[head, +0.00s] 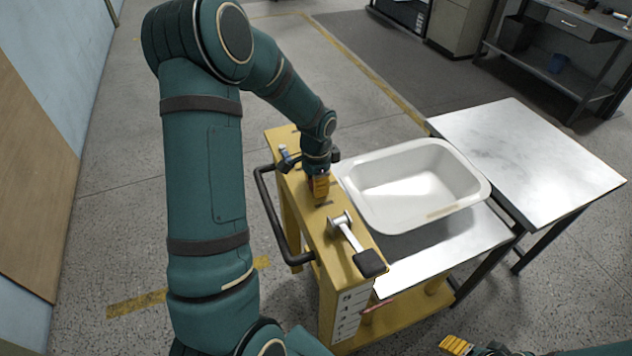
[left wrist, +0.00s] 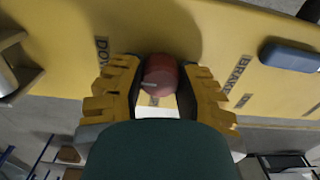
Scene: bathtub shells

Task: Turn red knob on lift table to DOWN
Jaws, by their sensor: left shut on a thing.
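The yellow lift table (head: 325,228) stands in the middle of the head view. My left gripper (head: 318,187) reaches down onto its top panel and hides the knob there. In the left wrist view the red knob (left wrist: 161,74) sits between the yellow fingers of my left gripper, which is shut on it. A small pale mark shows on the knob's lower left. A partly covered label starting "DO" (left wrist: 102,50) is left of the knob, and a "BRAKE" label (left wrist: 237,72) is right of it. My right gripper (head: 456,345) shows only partly at the bottom edge.
A white tub (head: 415,185) rests on the lift table's metal top, beside a second metal table (head: 530,150). A lever with a black pad (head: 370,263) is on the panel's near end. A black handle (head: 268,215) sticks out left. Floor left is clear.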

